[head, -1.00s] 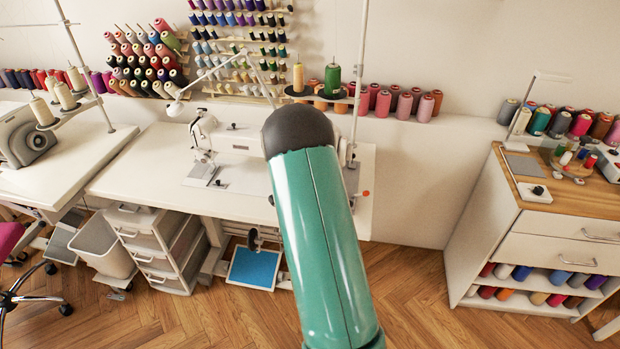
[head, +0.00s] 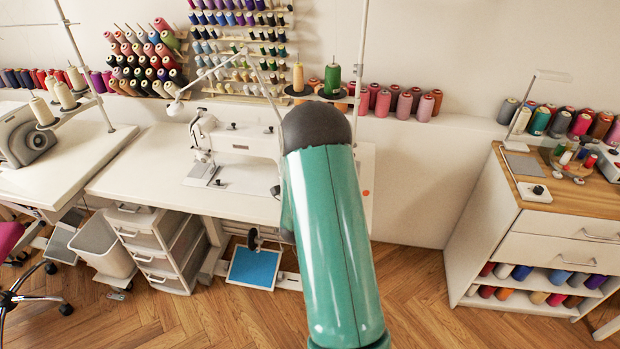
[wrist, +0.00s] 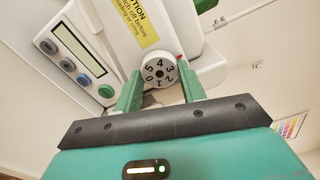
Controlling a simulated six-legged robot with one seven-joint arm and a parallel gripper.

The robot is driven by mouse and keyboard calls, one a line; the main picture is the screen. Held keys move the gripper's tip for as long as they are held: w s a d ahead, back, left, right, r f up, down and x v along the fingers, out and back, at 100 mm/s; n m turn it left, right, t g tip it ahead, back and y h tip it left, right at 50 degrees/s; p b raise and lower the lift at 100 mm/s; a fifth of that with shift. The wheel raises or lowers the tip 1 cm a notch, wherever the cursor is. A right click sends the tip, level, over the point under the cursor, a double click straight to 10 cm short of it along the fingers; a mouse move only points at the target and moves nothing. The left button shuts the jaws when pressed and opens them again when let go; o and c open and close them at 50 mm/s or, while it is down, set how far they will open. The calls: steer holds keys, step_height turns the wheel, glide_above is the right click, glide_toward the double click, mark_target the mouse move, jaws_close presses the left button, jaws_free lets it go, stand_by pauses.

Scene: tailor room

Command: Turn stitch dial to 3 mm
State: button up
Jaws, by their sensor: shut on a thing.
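The white stitch dial (wrist: 160,75) shows in the wrist view, with black digits from 0 to 5 on its face. A small red mark (wrist: 179,57) sits at its upper right, closest to the digit 3. My gripper (wrist: 160,88) has its two green fingers on either side of the dial and is shut on it. The dial is on the white sewing machine (head: 245,141), which stands on the white table in the head view. There my arm hides the dial and the gripper.

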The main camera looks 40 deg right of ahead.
steer(key=shift+a, duration=0.15)
steer(key=o, duration=1)
steer(key=shift+c, duration=0.2)
